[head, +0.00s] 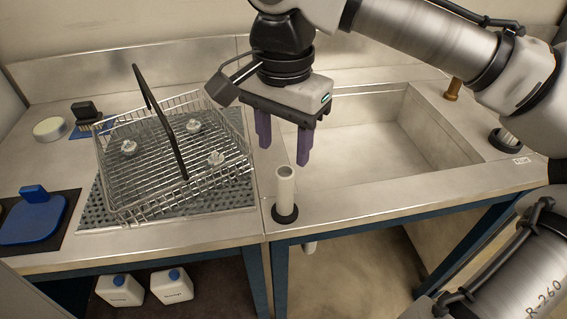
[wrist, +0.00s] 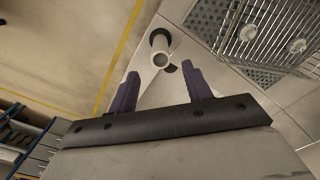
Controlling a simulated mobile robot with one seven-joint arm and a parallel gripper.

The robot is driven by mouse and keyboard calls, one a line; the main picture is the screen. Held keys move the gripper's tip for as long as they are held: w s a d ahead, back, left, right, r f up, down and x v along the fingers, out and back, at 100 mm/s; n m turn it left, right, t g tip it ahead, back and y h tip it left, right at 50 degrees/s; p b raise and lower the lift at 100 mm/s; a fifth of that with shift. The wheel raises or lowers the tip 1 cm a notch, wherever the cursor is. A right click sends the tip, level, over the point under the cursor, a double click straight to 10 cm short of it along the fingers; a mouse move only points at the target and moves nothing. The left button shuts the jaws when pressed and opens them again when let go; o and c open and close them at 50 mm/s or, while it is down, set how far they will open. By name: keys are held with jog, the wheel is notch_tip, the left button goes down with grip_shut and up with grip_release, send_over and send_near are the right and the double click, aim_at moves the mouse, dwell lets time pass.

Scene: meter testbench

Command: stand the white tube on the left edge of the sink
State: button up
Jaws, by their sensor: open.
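The white tube (head: 285,187) stands upright on a black round base (head: 285,214) on the left edge of the sink (head: 345,140), near the front. It also shows in the wrist view (wrist: 160,55), beyond the fingertips. My gripper (head: 284,153) has two purple fingers spread apart with nothing between them. It hangs above and a little behind the tube, apart from it. In the wrist view my gripper (wrist: 160,82) points toward the tube, whose open top lies between and just past the fingertips.
A wire basket (head: 172,150) with a black handle and several small pale parts stands left of the sink on a dark perforated mat (head: 100,215). A black ring holder with a pale piece (head: 505,139) and a brown cylinder (head: 453,89) are on the sink's right side. A blue item (head: 34,218) lies far left.

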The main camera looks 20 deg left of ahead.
notch_tip(320, 180, up, 4)
jog(key=shift+r, duration=0.1)
